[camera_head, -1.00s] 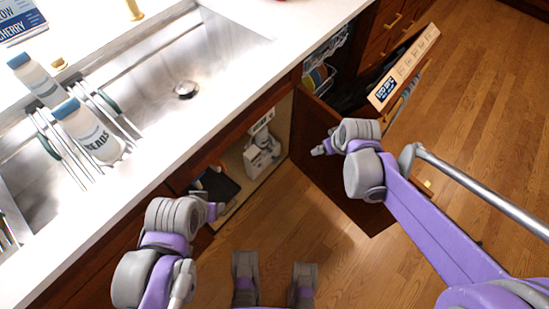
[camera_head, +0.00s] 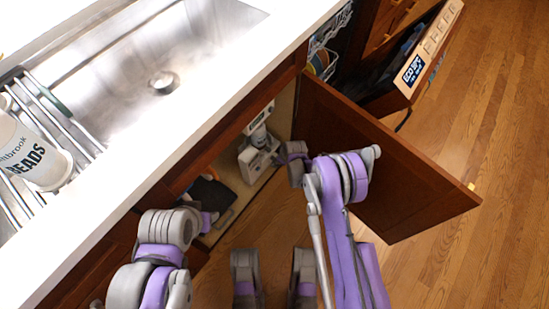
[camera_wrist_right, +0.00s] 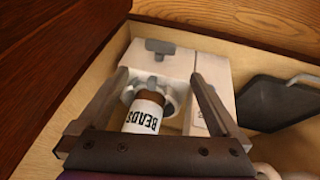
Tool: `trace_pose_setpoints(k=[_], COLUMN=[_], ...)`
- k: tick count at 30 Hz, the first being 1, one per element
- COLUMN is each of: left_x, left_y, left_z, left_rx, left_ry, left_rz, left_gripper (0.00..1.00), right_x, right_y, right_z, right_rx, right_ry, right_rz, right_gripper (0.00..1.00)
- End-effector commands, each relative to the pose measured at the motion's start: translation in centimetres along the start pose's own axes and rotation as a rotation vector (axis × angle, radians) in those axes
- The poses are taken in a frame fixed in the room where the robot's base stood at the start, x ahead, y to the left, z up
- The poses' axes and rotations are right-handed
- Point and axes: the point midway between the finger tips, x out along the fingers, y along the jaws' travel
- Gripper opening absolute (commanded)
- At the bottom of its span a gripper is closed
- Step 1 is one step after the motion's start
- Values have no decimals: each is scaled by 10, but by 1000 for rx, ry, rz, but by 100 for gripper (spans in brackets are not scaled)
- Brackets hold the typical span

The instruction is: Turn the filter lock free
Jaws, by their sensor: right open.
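A white filter unit (camera_head: 250,168) stands inside the open cabinet under the sink; it also shows in the right wrist view (camera_wrist_right: 205,72). A grey ring-like part, perhaps the filter lock (camera_wrist_right: 170,102), sits on its front around a brown-necked container labelled BEADS (camera_wrist_right: 142,117). A grey lever-shaped piece (camera_wrist_right: 160,47) is higher on the unit. My right gripper (camera_wrist_right: 160,80) is open, its fingers either side of the container and ring with visible gaps. In the head view my right gripper (camera_head: 283,155) is beside the unit. My left gripper (camera_head: 208,219) is at the cabinet's left, its fingers mostly hidden.
The open cabinet door (camera_head: 385,165) stands right of my right arm. A dark flat panel (camera_wrist_right: 280,103) lies beside the unit. The counter edge (camera_head: 215,120) overhangs the cabinet. The dishwasher door (camera_head: 400,90) is open at upper right.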

Motion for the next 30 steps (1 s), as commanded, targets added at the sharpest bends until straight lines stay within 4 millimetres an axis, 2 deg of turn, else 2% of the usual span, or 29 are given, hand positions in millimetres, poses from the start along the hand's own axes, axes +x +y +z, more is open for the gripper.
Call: trace_pose_setpoints(k=[9,15,21,29,30], left_x=[14,20,21,21,21], left_y=[0,0,0,0,0], left_z=[3,4,4,4,4], left_rx=[0,0,0,0,0], left_ry=[-1,0,0,0,0], left_rz=[0,0,0,0,0], left_gripper=[50,50,50,50,50], right_x=[58,88,100,101,101], right_y=[0,0,1,1,1], right_z=[0,0,0,0,0], right_rx=[1,2,2,2,2], right_ry=[0,0,-1,-1,-1], right_rz=[0,1,1,1,1], right_gripper=[100,100,100,100,96])
